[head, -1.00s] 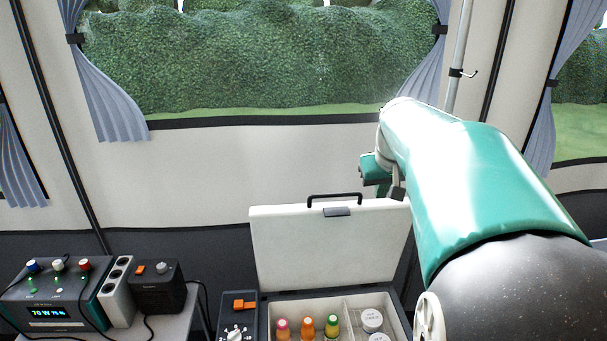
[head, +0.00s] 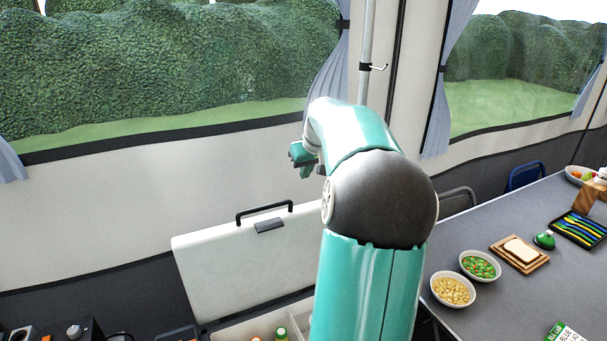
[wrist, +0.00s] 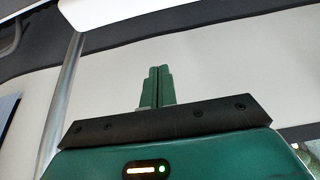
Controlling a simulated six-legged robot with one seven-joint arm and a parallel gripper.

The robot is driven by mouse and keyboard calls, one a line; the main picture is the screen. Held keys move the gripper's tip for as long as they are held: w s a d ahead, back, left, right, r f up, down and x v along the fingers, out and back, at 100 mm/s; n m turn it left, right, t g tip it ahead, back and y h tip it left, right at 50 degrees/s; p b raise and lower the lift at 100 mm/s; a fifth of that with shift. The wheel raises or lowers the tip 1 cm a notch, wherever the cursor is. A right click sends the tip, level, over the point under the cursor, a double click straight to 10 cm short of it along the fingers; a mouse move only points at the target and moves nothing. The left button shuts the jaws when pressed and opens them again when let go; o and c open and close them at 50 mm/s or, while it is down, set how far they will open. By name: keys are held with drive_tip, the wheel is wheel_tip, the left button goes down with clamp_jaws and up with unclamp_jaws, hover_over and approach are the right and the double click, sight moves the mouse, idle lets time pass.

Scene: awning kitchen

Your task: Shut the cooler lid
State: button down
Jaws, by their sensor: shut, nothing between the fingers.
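The cooler lid (head: 235,268) is a white panel standing raised, tilted back, in the lower middle of the head view. It has a black handle (head: 264,210) on its top edge and a dark latch (head: 269,226). The cooler box (head: 230,334) shows only at the bottom edge, with bottle tops inside; my arm hides its right side. My gripper (head: 302,157) is above and to the right of the handle, apart from the lid in the picture. In the wrist view, its two green fingers (wrist: 157,86) are together with nothing between them.
A grey table (head: 470,225) at right carries bowls of corn (head: 453,291) and peas (head: 480,266), bread on a board (head: 520,250) and a cutlery tray (head: 580,229). A metal pole (head: 367,50) stands behind my arm. Dark appliances (head: 65,332) sit at lower left.

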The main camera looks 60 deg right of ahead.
drive_tip(key=f, duration=0.2)
drive_tip(key=s+f, duration=0.1)
drive_tip(key=f, duration=0.1)
drive_tip(key=s+f, duration=0.1)
drive_tip(key=f, duration=0.1)
drive_tip(key=shift+s+d+f, duration=0.15)
drive_tip(key=shift+s+f, duration=0.1)
drive_tip(key=shift+f, duration=0.05)
drive_tip(key=shift+w+a+f, duration=0.1)
drive_tip(key=shift+w+a, duration=0.1)
drive_tip(key=shift+s, duration=0.2)
drive_tip(key=shift+w, duration=0.2)
drive_tip(key=shift+s, duration=0.2)
